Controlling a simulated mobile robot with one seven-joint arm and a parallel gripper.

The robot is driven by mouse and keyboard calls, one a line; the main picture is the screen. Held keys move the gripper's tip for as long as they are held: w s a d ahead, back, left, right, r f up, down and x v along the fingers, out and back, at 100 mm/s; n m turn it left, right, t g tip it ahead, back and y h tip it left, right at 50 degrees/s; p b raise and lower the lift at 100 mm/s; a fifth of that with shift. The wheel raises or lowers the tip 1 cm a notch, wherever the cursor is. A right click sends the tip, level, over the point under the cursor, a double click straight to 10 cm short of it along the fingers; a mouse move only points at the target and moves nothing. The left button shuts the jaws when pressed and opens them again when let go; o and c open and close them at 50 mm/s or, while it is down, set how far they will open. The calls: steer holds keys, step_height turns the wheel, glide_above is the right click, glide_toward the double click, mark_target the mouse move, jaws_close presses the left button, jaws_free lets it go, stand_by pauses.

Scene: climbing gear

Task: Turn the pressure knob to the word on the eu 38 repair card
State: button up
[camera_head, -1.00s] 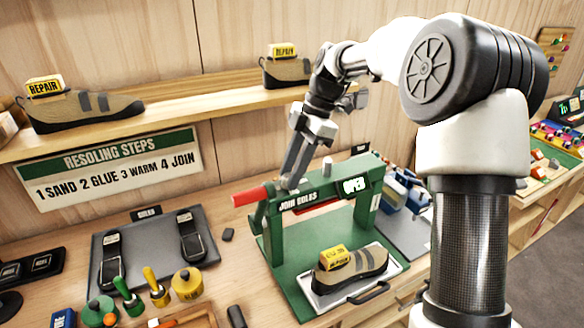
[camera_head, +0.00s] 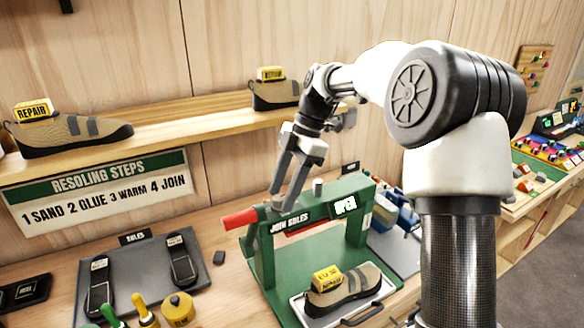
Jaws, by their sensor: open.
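The green press (camera_head: 358,228) stands on the bench, labelled JOIN SOLES, with a lit sign reading OPEN. A small grey knob (camera_head: 318,187) stands on its top beam; I cannot read any words around it. A lever with a red handle (camera_head: 240,218) sticks out at the press's left. My gripper (camera_head: 281,199) is open, fingers pointing down at the lever beside the red grip; I cannot tell if they touch it. A tan shoe with a yellow card (camera_head: 327,279) lies on a tray in the press. Two shelf shoes carry yellow cards (camera_head: 33,110), (camera_head: 271,73). No EU size is readable.
A RESOLING STEPS sign (camera_head: 95,190) hangs under the wooden shelf (camera_head: 180,131). A dark mat (camera_head: 140,260) with soles lies left of the press, glue pots (camera_head: 178,308) in front. A blue device (camera_head: 398,212) stands to its right. My arm covers the bench's right part.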

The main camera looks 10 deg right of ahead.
steer(key=p+v, duration=0.2)
steer(key=v, duration=1.4)
steer(key=shift+d+r, duration=0.2)
steer(key=shift+r, duration=0.15)
steer(key=s+a+r+m+t+h, duration=0.1)
steer(key=s+r+m+t+h, duration=0.15)
steer(key=s+m, duration=0.9)
steer(key=s+d+f+m+t+h, duration=0.1)
steer(key=s+d+f+m+t, duration=0.1)
steer(key=s+f+m, duration=0.3)
steer(key=s+d+f+m+t, duration=0.2)
steer(key=s+f+m, duration=0.3)
steer(key=s, duration=0.8)
steer(key=shift+d+m+t+h, duration=0.35)
